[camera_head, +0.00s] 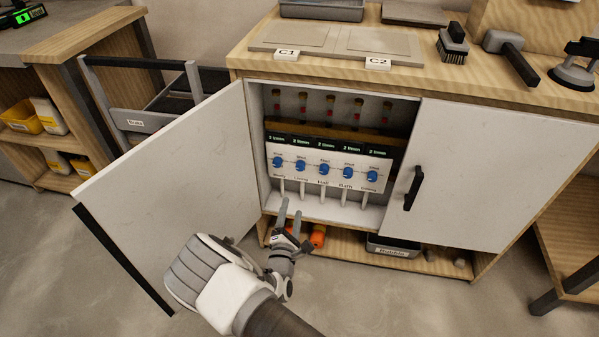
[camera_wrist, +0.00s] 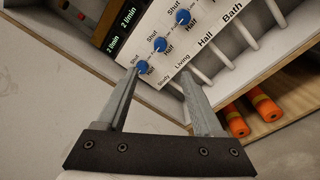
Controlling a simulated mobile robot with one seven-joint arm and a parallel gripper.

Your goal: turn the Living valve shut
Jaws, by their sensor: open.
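The Living valve is a blue knob (camera_head: 300,165), second from the left in a row on a white panel inside the open cabinet. In the wrist view the Living knob (camera_wrist: 160,44) is between the Study knob (camera_wrist: 143,66) and the Hall knob (camera_wrist: 183,17). "Shut" and "Half" marks show beside the knobs; the Living knob's exact setting is too small to tell. My gripper (camera_head: 290,208) is open and empty, in front of and below the panel's left part. In the wrist view its fingers (camera_wrist: 159,72) point at the panel, apart from the Living knob; the left fingertip overlaps the Study knob's edge.
The open left cabinet door (camera_head: 175,190) stands to the left of my arm. The right door (camera_head: 480,170) is shut. White pipes run below the knobs, small green displays above. Orange cylinders (camera_head: 318,236) and a grey bin (camera_head: 392,249) sit on the lower shelf.

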